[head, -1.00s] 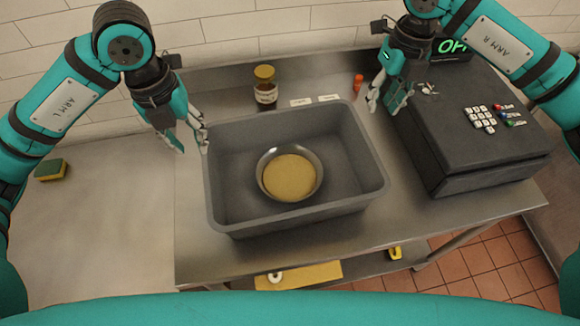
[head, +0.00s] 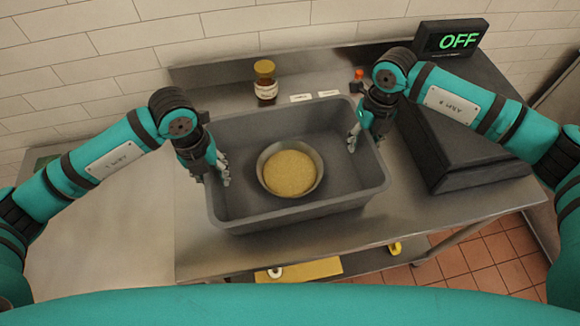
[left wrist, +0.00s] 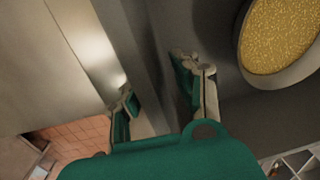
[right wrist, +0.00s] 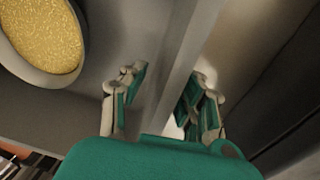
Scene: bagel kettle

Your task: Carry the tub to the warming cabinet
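The grey tub (head: 300,212) stands on the steel table, with a round metal bowl of yellow grainy stuff (head: 290,172) inside. My left gripper (head: 215,176) is at the tub's left wall. In the left wrist view its fingers (left wrist: 158,92) are apart, one on each side of that wall. My right gripper (head: 360,134) is at the right wall. In the right wrist view its fingers (right wrist: 168,92) are also spread, with the wall between them. Neither visibly pinches the wall. No thing in view is clearly the warming cabinet.
A dark box (head: 450,160) with a green "OFF" display (head: 450,38) stands close to the tub's right. The table front (head: 300,258) is clear.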

